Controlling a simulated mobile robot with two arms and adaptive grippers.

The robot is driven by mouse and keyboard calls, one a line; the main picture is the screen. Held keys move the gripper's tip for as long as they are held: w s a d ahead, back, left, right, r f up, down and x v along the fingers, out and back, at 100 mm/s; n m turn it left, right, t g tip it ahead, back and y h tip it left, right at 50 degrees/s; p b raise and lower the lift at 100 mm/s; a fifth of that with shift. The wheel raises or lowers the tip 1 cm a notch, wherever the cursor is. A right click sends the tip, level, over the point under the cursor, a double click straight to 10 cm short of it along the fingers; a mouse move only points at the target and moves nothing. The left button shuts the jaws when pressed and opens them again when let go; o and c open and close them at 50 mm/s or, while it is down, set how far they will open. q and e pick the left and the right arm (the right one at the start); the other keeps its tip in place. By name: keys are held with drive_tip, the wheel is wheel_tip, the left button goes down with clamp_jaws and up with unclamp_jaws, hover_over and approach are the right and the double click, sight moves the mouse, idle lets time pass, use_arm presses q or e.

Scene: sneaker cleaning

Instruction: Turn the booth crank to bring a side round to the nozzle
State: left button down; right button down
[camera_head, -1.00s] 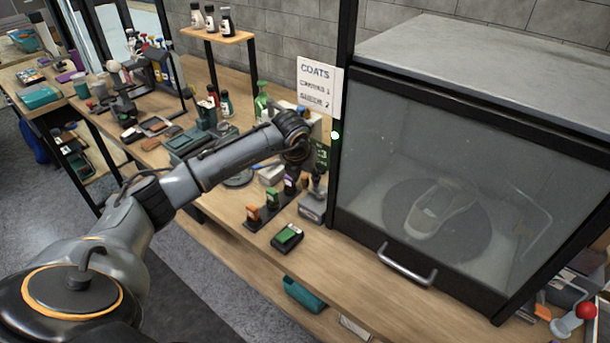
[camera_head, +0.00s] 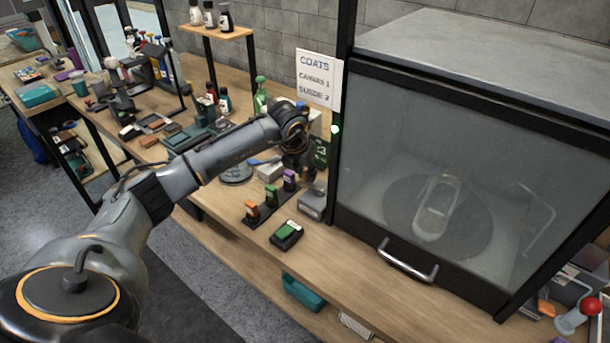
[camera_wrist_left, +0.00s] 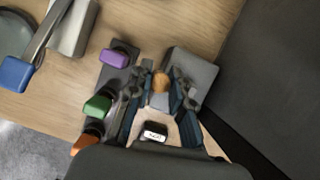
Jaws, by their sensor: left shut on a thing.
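The booth (camera_head: 470,180) stands at the right with its glass front shut and a handle (camera_head: 407,262) low on it. Behind the hazy glass a pale shoe (camera_head: 437,208) lies on a dark round turntable (camera_head: 402,212). My left gripper (camera_wrist_left: 158,90) is shut on a brown crank knob (camera_wrist_left: 161,80), just left of the booth, above a grey box (camera_wrist_left: 192,70). That box also shows in the head view (camera_head: 312,203). In the head view my wrist hides most of the crank. My right gripper is not in view.
A rack with orange, green and purple blocks (camera_head: 271,196) stands close left of the crank. A green-topped block (camera_head: 287,233) lies in front of it. A sign (camera_head: 317,79) hangs on the booth post. A red-knobbed lever (camera_head: 591,307) is at the lower right.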

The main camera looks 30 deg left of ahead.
use_arm(q)
drive_tip(key=c, duration=1.2)
unclamp_jaws()
drive_tip(key=v, duration=1.2)
